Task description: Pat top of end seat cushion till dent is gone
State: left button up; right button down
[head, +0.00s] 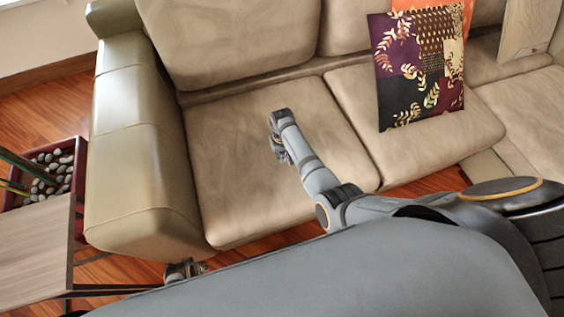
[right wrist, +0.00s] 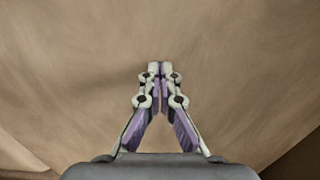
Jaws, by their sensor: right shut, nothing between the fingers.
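The end seat cushion (head: 228,185) is the beige leather seat beside the sofa's left armrest. Its top looks smooth with faint mottling; I cannot make out a clear dent. My right gripper (head: 281,154) is over the middle of this cushion, pointing down. In the right wrist view the right gripper (right wrist: 154,68) is shut and empty, with beige leather (right wrist: 70,80) filling the picture beyond the fingertips. I cannot tell whether the tips touch it. My left gripper (head: 184,271) shows small at the lower left, below the armrest front, mostly hidden by my body.
The left armrest (head: 145,175) borders the cushion. The back cushion (head: 230,40) rises behind it. A patterned pillow (head: 420,65) leans on the seat to the right. A wooden table (head: 35,250) and a red planter with pebbles (head: 45,172) stand at the left.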

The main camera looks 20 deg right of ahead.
jog(key=shift+s+f+b, duration=0.1)
jog(key=shift+f+b, duration=0.7)
jog(key=shift+f, duration=0.35)
notch_tip(320, 180, up, 3)
jog(key=p, duration=0.4)
jog(key=shift+r, duration=0.2)
notch_tip(320, 180, up, 3)
jog(key=p, duration=0.4)
jog(key=shift+r, duration=0.2)
jog(key=shift+f, duration=0.2)
notch_tip(320, 180, up, 12)
